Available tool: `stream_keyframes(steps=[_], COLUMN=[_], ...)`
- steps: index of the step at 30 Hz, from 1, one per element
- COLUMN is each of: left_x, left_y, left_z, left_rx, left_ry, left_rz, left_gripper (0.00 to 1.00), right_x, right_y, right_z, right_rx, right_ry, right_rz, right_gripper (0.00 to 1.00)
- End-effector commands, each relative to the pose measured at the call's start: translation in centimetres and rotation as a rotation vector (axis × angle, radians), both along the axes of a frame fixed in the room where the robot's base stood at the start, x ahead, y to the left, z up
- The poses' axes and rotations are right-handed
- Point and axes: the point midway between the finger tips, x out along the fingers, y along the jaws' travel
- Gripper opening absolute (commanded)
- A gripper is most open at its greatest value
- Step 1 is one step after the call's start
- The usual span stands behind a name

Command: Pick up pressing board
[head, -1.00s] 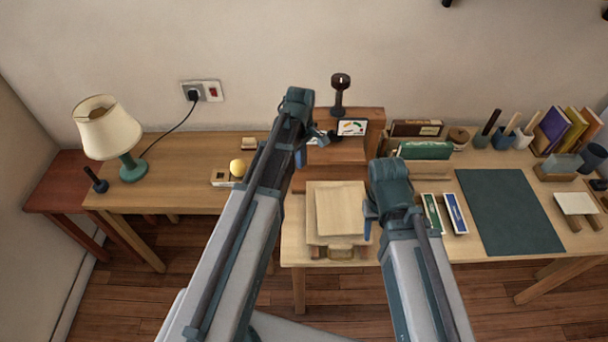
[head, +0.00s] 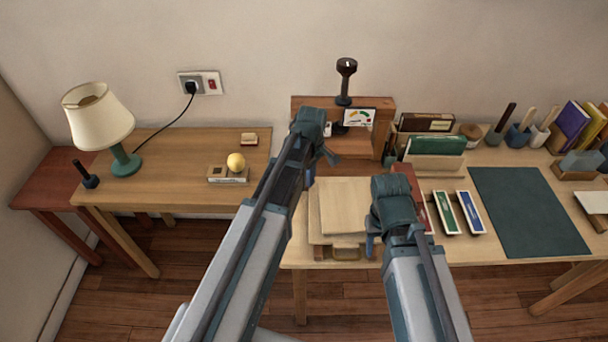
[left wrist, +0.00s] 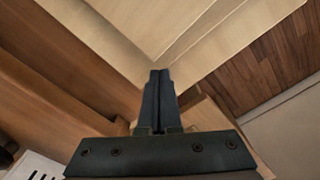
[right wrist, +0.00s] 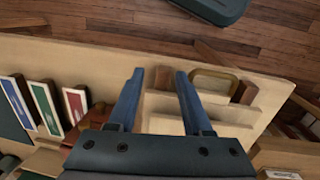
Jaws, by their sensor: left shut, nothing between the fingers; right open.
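A stack of pale wooden boards, seemingly the pressing board (head: 346,205), lies flat at the left end of the right-hand table, a smaller board on a larger one. My left gripper (head: 309,178) is shut and empty by its back left corner. In the left wrist view the shut fingertips (left wrist: 160,74) show at a corner of the boards (left wrist: 135,22); contact is unclear. My right gripper (head: 373,242) is open at the stack's right front side. In the right wrist view its spread fingers (right wrist: 158,75) are near the board edges (right wrist: 235,112), with nothing between them.
A wooden stand (head: 370,146) with a gauge card is behind the boards. Green (head: 445,212) and blue (head: 470,212) narrow boxes lie right of my right gripper, beside a dark mat (head: 530,212). A separate left table (head: 185,165) holds a lamp (head: 100,115) and a yellow ball (head: 236,161).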

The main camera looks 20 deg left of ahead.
Motion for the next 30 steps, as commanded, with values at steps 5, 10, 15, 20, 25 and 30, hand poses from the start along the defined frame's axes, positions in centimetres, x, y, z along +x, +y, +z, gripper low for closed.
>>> stream_keyframes(steps=[5,10,15,20,25,30], left_x=[-0.5,-0.5,-0.6,-1.4,-1.5,-1.5], left_y=[-1.2,-1.3,-1.5,-3.3,-3.8,-3.8], left_z=[0.1,0.1,0.1,0.1,0.1,0.1], left_rx=[0.000,0.000,0.000,0.000,0.000,0.000], left_ry=[0.000,0.000,0.000,0.000,0.000,0.000], left_rz=[0.000,0.001,0.000,-0.002,0.002,0.001], left_gripper=[0.00,0.00,0.00,0.00,0.00,0.00], right_x=[0.0,0.0,0.0,0.0,0.0,0.0], right_y=[0.0,0.0,0.0,0.0,0.0,0.0], right_z=[0.1,0.1,0.1,0.1,0.1,0.1], right_rx=[0.000,0.000,0.000,0.000,0.000,0.000], right_ry=[0.000,0.000,0.000,0.000,0.000,0.000], right_rz=[0.000,0.000,0.000,0.000,0.000,0.000], right_gripper=[0.50,0.50,0.50,0.50,0.50,0.50])
